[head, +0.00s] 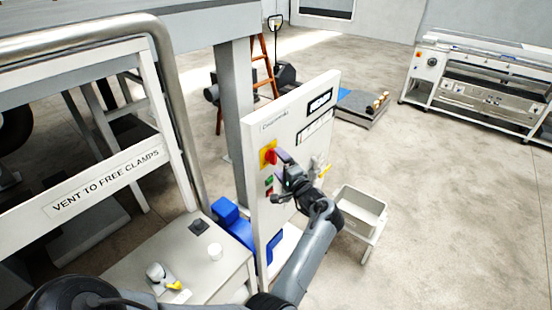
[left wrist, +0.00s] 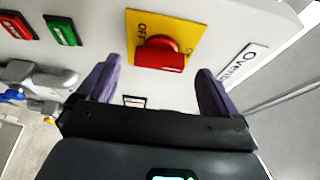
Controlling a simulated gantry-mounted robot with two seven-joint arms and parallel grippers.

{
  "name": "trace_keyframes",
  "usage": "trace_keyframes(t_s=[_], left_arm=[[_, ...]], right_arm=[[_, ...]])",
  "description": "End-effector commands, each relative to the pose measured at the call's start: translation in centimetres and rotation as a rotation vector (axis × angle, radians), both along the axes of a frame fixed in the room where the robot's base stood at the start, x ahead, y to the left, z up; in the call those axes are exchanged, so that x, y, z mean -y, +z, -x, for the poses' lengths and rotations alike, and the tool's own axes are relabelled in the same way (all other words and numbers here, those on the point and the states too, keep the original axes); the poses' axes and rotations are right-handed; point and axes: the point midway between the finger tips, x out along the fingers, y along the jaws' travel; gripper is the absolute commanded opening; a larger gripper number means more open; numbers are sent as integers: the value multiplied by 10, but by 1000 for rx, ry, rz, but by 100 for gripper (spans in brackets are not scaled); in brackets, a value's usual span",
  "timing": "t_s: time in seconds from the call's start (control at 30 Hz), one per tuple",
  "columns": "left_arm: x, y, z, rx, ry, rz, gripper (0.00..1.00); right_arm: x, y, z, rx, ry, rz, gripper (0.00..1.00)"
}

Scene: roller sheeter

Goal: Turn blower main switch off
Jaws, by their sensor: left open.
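The main switch is a red rotary knob (head: 271,157) on a yellow plate (head: 264,151), on the front of the white control panel (head: 291,125). In the left wrist view the red knob (left wrist: 160,50) sits between the purple fingers, on the yellow plate (left wrist: 183,22) with "OFF" lettering. Which position the knob points to, I cannot tell. My left gripper (head: 282,170) is open in front of the knob, and in the left wrist view its fingers (left wrist: 158,85) are spread to either side, apparently without touching it. My right gripper is not in view.
A green button (head: 269,180) and a red button (left wrist: 16,24) sit near the switch on the panel. A grey valve-like fitting (left wrist: 38,76) juts out beside them. A grey bin (head: 361,208) stands right of the panel, and a table (head: 190,250) stands left. Open floor lies to the right.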

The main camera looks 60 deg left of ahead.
Motion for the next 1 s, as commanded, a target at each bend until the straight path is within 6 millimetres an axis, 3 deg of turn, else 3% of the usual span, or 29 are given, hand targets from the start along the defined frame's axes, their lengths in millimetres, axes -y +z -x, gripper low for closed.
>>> trace_keyframes(t_s=[0.23,0.67,1.0], left_arm=[[-26,1,-1,-1,1,0,94],[-32,0,-1,-1,0,1,92],[-32,0,-1,-1,0,0,40]], right_arm=[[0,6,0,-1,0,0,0],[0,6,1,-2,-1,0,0],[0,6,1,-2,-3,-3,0]])
